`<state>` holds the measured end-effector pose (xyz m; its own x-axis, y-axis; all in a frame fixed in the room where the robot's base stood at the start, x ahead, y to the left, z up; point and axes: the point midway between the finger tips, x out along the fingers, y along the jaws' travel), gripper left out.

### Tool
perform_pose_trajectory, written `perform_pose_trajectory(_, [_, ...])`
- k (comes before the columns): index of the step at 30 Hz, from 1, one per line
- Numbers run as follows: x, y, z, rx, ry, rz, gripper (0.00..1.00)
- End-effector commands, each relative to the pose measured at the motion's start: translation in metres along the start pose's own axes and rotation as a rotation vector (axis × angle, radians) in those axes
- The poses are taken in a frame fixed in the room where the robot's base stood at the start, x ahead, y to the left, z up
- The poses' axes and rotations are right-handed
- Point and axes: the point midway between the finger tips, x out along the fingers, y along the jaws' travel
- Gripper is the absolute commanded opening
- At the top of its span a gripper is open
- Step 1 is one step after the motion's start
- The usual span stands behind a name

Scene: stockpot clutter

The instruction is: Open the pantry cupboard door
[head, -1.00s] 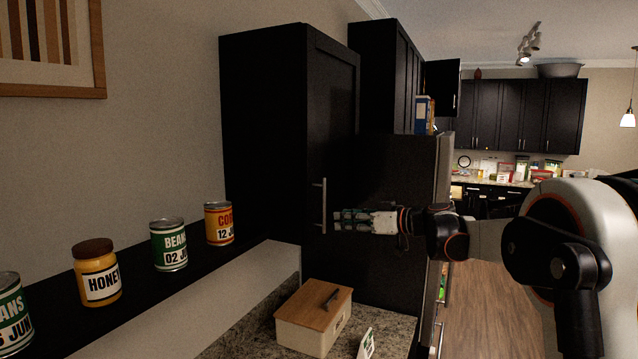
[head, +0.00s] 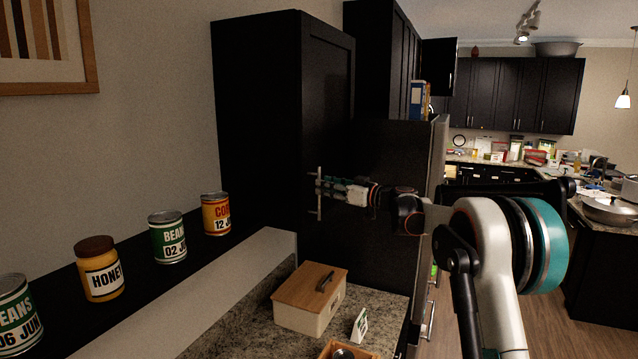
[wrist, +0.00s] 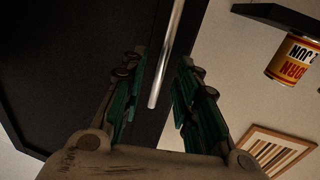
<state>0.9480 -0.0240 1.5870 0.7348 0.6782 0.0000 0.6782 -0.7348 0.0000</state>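The dark pantry cupboard (head: 255,120) hangs on the left wall, and its door (head: 328,100) looks closed. A vertical metal bar handle (head: 319,209) is near the door's lower left edge. My gripper (head: 320,187) is at the handle's upper part, pointing left in the head view. In the wrist view the gripper (wrist: 163,85) has its two green-padded fingers apart. The handle (wrist: 165,60) runs between them in that picture, without clear contact on either finger. How deep the bar sits between the fingers is hard to tell.
A dark shelf (head: 130,282) left of the cupboard holds several cans and a honey jar (head: 99,269). A wooden-lidded box (head: 308,299) stands on the granite counter (head: 240,324) below. A tall dark panel (head: 385,150) stands behind my forearm.

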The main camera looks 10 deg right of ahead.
Motion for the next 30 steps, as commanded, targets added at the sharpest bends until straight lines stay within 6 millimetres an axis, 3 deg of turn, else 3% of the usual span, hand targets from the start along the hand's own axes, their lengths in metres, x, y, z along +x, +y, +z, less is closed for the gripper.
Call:
perform_pose_trajectory(7, [0.030,0.000,-0.001,0.000,0.000,-0.001,0.29])
perform_pose_trajectory(18, [0.035,-0.001,0.000,0.000,0.000,-0.001,0.29])
perform_pose_trajectory(19, [0.035,-0.001,0.000,0.000,0.000,-0.001,0.26])
perform_pose_trajectory(23, [0.035,-0.001,0.000,0.000,0.000,-0.001,0.00])
perform_pose_trajectory(30, [0.034,0.000,0.000,0.000,0.000,-0.002,0.00])
